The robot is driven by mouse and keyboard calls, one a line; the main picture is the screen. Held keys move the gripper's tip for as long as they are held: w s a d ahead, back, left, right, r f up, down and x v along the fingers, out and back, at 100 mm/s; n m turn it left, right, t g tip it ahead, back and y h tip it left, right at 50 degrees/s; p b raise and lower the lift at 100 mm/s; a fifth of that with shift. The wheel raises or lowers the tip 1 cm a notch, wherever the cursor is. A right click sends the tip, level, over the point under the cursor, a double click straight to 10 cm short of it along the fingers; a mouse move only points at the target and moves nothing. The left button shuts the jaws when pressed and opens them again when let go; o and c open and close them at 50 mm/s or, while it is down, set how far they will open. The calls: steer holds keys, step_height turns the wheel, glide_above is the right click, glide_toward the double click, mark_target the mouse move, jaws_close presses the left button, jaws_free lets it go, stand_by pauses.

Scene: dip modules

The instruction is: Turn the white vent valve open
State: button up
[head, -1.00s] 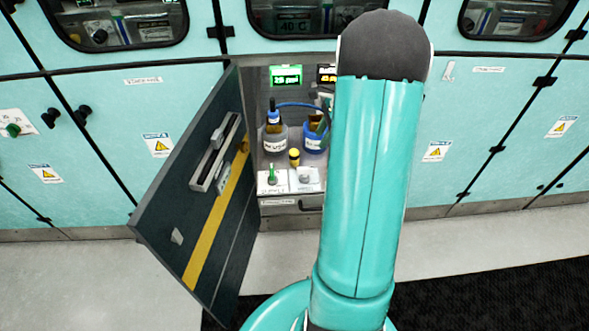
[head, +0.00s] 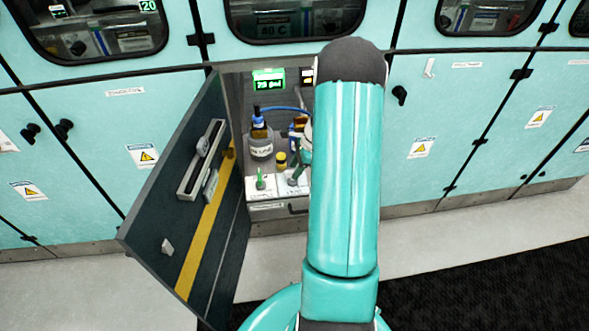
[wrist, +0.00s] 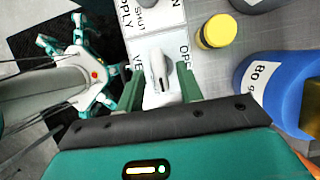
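The white vent valve (wrist: 157,70) sits on a white plate marked with partly hidden lettering, "VE" on one side and "OPE" on the other. My gripper (wrist: 161,76) has its two green fingers apart, one on each side of the white knob. A gap shows beside the knob, and I cannot tell whether either finger touches it. In the head view my gripper (head: 299,170) is at the valve plates inside the open cabinet, mostly behind my arm, and hides the white knob. The green supply valve (head: 260,180) stands to the left on its own plate.
The dark cabinet door (head: 190,200) hangs open on the left. A yellow-capped jar (wrist: 215,32) and a blue container (wrist: 275,88) stand close to the valve. A bottle (head: 260,143) stands behind the plates, below a green display (head: 268,79).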

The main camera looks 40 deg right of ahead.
steer(key=shift+w+a+f, duration=0.15)
steer(key=shift+a+f, duration=0.1)
steer(key=shift+f, duration=0.25)
steer(key=shift+c, duration=0.3)
jaws_close()
